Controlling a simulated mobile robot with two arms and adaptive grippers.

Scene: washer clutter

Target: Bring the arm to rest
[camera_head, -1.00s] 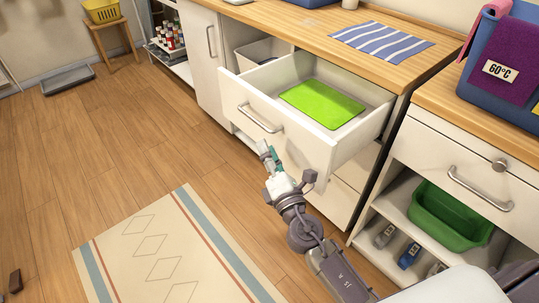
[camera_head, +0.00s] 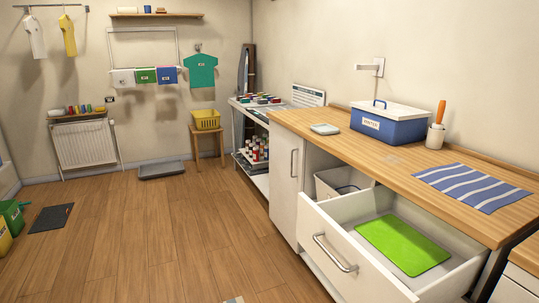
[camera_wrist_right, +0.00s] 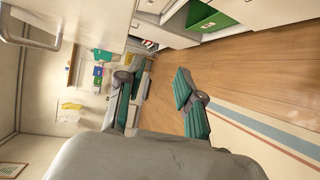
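My right gripper (camera_wrist_right: 155,88) shows in the right wrist view. Its two green-padded fingers stand well apart with nothing between them, so it is open and empty. Neither arm shows in the head view, and my left gripper is in no frame. The white drawer (camera_head: 345,262) stands pulled out in the head view, with a green mat (camera_head: 402,245) lying flat in it. Its metal handle (camera_head: 334,254) is free. In the right wrist view a metal handle (camera_wrist_right: 32,36) shows at the upper left, apart from the gripper's fingers.
The wooden counter (camera_head: 395,165) carries a blue box with a white lid (camera_head: 388,125) and a striped cloth (camera_head: 472,187). A yellow basket (camera_head: 207,119) sits on a stool at the back. The wooden floor (camera_head: 160,235) at left is largely clear.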

